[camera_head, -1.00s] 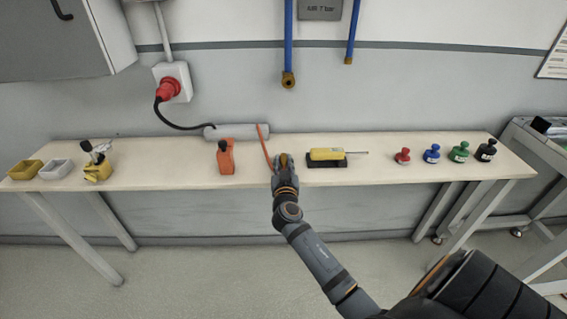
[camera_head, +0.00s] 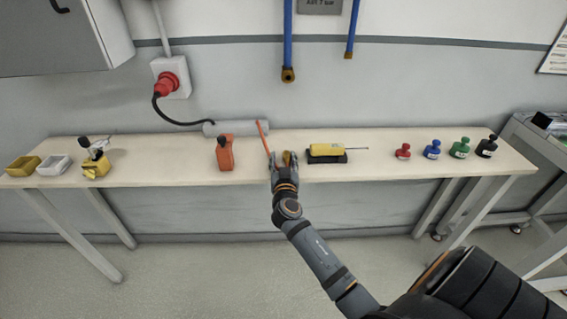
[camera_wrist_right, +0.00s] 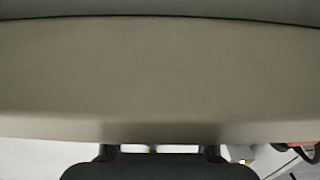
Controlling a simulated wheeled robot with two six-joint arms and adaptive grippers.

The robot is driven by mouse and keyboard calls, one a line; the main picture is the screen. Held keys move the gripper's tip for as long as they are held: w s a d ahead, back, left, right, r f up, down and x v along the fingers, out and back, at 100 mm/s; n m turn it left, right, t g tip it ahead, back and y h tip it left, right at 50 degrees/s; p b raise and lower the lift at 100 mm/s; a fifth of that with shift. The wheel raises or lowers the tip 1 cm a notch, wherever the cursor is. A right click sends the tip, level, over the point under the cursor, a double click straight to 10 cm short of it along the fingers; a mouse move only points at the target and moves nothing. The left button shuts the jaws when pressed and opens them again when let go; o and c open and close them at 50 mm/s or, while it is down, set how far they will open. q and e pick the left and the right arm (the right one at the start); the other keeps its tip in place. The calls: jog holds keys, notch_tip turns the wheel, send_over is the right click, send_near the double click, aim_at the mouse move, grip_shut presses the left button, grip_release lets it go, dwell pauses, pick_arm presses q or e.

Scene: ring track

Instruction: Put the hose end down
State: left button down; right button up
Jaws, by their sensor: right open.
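An orange hose (camera_head: 263,138) runs from a grey cylinder on the workbench forward to my right gripper (camera_head: 281,158). The gripper is at the front part of the bench top and is open, its fingers apart. Brass-yellow shows at the gripper's right side; I cannot tell whether it is the hose end or part of the fingers. The hose's front end is hidden by the gripper. The right wrist view shows mostly a plain tan surface, with dark gripper parts at the bottom, and no clear hose end. My left gripper is not in view.
The bench (camera_head: 370,172) carries an orange bottle-like object (camera_head: 225,155) left of the gripper and a yellow tool (camera_head: 326,150) on a black rest to its right. The grey cylinder (camera_head: 236,128) lies behind. Several coloured knobbed pieces stand further right. Bare bench lies between them.

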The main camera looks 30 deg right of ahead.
jog(key=shift+r+p, duration=0.95)
jog(key=shift+p, duration=0.15)
jog(key=shift+s+a+f+b, duration=0.35)
jog(key=shift+s+a+b, duration=0.05)
jog(key=shift+s, duration=0.25)
jog(key=shift+s+a+f+b, duration=0.3)
jog(key=shift+s+a+b, duration=0.05)
jog(key=shift+s, duration=0.25)
pick_arm(q)
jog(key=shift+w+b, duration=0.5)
jog(key=shift+b, duration=0.3)
pick_arm(e)
jog(key=v, duration=0.9)
jog(key=shift+r, duration=0.3)
jog(key=shift+a, duration=0.1)
